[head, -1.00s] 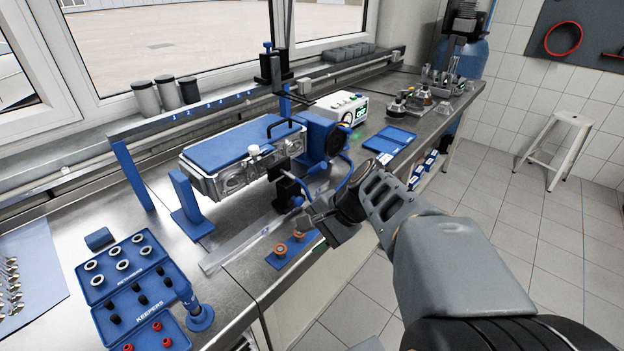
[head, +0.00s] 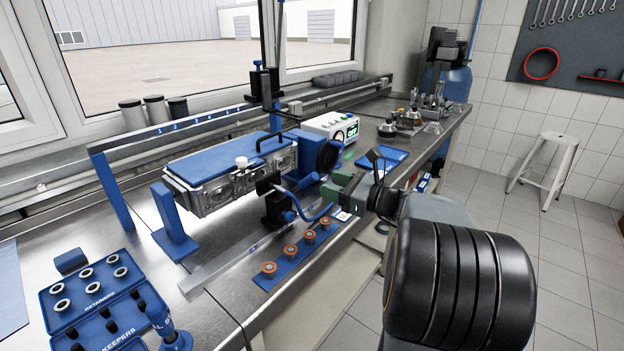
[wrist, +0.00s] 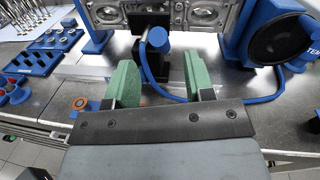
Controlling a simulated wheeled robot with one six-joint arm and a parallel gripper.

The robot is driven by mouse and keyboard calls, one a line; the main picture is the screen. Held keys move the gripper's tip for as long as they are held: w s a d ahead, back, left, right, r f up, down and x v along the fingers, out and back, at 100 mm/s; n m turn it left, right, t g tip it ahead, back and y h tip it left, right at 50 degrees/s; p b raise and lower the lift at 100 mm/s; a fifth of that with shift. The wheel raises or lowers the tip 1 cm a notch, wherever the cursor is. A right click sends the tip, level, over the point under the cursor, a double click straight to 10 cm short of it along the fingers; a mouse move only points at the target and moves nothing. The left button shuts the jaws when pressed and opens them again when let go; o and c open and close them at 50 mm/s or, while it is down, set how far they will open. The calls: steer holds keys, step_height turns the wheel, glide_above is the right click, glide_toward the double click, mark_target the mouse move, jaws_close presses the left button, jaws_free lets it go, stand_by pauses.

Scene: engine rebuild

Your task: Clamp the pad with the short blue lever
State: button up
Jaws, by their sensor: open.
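The short blue lever (wrist: 158,40) points toward me in the wrist view, on a black clamp (wrist: 150,66) in front of the metal cylinder head. In the head view the black clamp stand (head: 277,208) is on the bench, and a dark pad (head: 268,183) appears against the head's near side. My gripper (wrist: 158,74) is open and empty. Its green fingers stand either side of the lever's line, with the lever beyond the tips and apart from them. In the head view the green fingers (head: 344,190) are right of the clamp. The pad's contact is unclear.
A blue hose (wrist: 240,101) loops from the clamp toward the round black-faced fixture (wrist: 275,38). A blue strip with several orange rings (head: 291,251) lies at the bench's front edge. A blue retainer and keeper tray (head: 92,292) is at left.

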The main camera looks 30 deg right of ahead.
mark_target(312, 178)
steer(key=x, duration=0.6)
steer(key=shift+w+a, duration=0.15)
steer(key=shift+c, duration=0.5)
jaws_close()
